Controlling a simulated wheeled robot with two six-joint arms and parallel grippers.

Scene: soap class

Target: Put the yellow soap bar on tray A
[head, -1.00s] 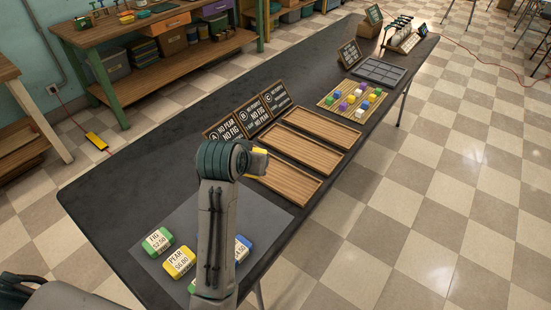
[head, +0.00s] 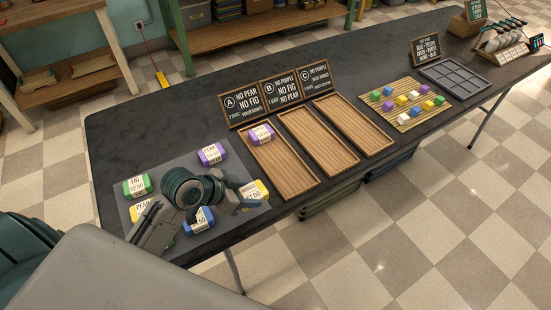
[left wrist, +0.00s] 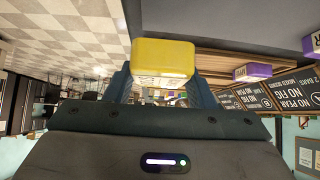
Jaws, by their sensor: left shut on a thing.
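My left gripper (head: 232,196) is shut on a yellow soap bar (head: 256,189) with a white label, too small to read surely. In the head view the bar appears at the grey mat's right edge, just left of tray A's near end. In the left wrist view the yellow bar (left wrist: 162,58) sits between both fingers. My right gripper is not in view.
On the grey mat (head: 178,166) are a green fig bar (head: 137,186), a yellow pear bar (head: 142,209), a purple bar (head: 212,154) and a blue bar (head: 200,220). Two empty trays (head: 318,140) (head: 353,123) stand right of tray A. The tray's near half is bare.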

